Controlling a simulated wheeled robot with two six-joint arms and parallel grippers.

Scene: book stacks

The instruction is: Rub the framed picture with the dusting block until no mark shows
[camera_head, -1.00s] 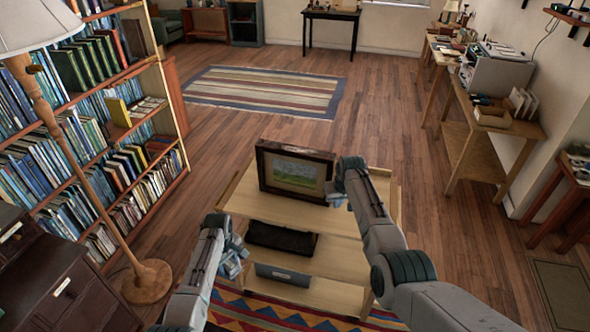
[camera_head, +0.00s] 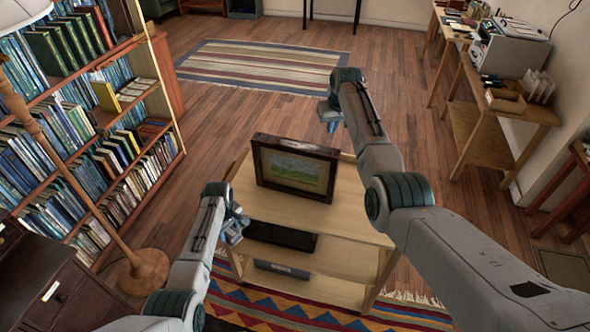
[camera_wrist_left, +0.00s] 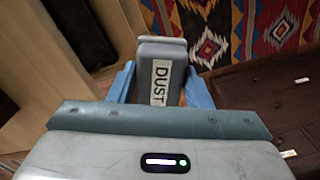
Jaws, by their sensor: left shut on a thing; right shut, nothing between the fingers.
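The framed picture (camera_head: 295,168), a landscape in a dark brown frame, stands on the top board of a pale wooden shelf cart (camera_head: 350,205). It is too small to tell whether marks show on it. My left gripper (camera_head: 236,226) is low in front of the cart's left side, apart from the picture. It is shut on the dusting block (camera_wrist_left: 161,75), a grey block labelled DUST in the left wrist view. My right gripper (camera_head: 329,116) is shut and empty, raised behind and above the picture's right side, apart from it.
A dark flat item (camera_head: 282,236) and a labelled grey box (camera_head: 282,270) lie on the cart's lower boards. A full bookcase (camera_head: 120,125) and a floor lamp (camera_head: 140,270) stand at left. A side table (camera_head: 480,125) stands at right. Wooden floor is open behind the cart.

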